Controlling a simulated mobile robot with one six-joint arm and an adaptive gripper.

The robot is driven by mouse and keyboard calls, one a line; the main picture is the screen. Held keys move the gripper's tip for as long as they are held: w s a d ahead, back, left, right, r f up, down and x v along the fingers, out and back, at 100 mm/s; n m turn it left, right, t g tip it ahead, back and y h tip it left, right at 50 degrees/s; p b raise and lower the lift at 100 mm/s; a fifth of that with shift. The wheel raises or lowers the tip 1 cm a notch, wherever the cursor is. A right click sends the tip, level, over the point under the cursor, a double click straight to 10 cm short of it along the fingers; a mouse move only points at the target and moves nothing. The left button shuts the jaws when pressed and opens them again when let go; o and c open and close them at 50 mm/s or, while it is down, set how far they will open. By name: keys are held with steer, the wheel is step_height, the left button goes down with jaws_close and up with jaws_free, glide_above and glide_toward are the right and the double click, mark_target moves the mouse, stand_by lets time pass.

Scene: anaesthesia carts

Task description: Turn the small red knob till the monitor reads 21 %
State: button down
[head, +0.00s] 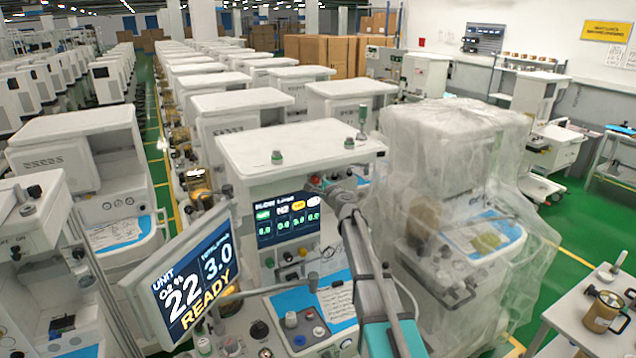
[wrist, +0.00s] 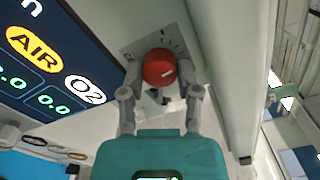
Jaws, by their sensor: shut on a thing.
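The small red knob (wrist: 160,68) sits on a pale plate with dark scale marks, beside the flow screen. My gripper (wrist: 161,78) has one finger on each side of the knob and is shut on it. In the head view my gripper (head: 330,190) reaches the right edge of the flow screen on the middle cart; the knob is mostly hidden there. The monitor (head: 190,279) at the lower left reads O2 % 22, with 3.0 beside it and READY in yellow below.
The flow screen (head: 288,218) lies close to the left of my gripper. A cart under clear plastic wrap (head: 455,140) stands close on the right. A side table with a brown canister (head: 603,312) is at the lower right. Green floor shows between the rows.

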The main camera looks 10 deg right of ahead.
steer(key=shift+n, duration=0.6)
steer(key=shift+c, duration=1.7)
jaws_free()
steer(key=shift+m, duration=0.4)
